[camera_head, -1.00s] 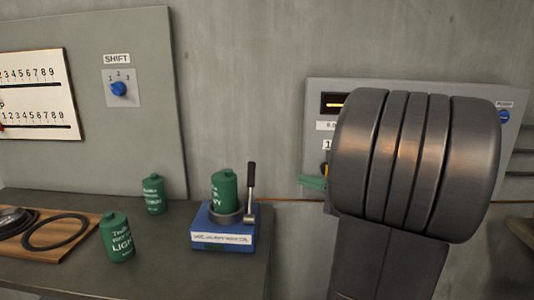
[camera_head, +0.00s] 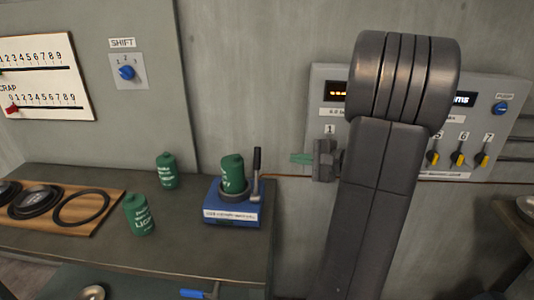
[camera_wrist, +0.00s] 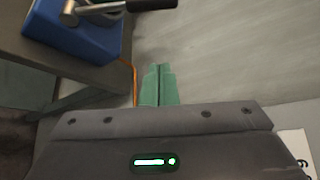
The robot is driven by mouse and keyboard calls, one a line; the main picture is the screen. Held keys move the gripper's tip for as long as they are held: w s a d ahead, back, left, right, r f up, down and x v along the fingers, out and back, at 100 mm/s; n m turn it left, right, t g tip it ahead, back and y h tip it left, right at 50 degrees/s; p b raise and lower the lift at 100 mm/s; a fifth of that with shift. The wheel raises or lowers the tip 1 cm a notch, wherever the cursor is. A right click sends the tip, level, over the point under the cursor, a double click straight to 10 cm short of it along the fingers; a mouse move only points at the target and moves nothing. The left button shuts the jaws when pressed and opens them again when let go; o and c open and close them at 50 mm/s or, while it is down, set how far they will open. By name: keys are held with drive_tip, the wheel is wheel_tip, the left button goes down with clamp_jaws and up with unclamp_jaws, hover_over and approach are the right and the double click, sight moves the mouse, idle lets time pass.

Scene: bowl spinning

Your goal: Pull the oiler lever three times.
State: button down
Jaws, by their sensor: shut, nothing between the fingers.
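The oiler (camera_head: 222,207) is a blue box on the bench with a green bottle (camera_head: 232,178) set in a grey cup on top. Its lever (camera_head: 257,162) has a black handle and stands nearly upright at the box's right side. The oiler's blue box (camera_wrist: 75,38) and lever (camera_wrist: 110,7) also show at the top left of the wrist view, cut by the edge. My gripper (camera_head: 300,158) points left toward the lever, with a clear gap between them. Its green fingers (camera_wrist: 157,85) are together and empty in the wrist view.
Two green bottles, one behind (camera_head: 167,171) and one in front (camera_head: 139,215), stand left of the oiler. A wooden board (camera_head: 100,200) with rings lies farther left. A control panel (camera_head: 440,150) is on the wall behind my arm. The bench ends just right of the oiler.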

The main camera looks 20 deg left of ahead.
sight(256, 174)
drive_tip(key=a+p, duration=0.3)
drive_tip(key=a, duration=0.6)
drive_tip(key=shift+s+a+f, duration=0.2)
drive_tip(key=shift+s+f, duration=0.2)
drive_tip(key=shift+s+d+b, duration=0.1)
drive_tip(key=shift+s+b, duration=0.1)
drive_tip(key=shift+b, duration=0.5)
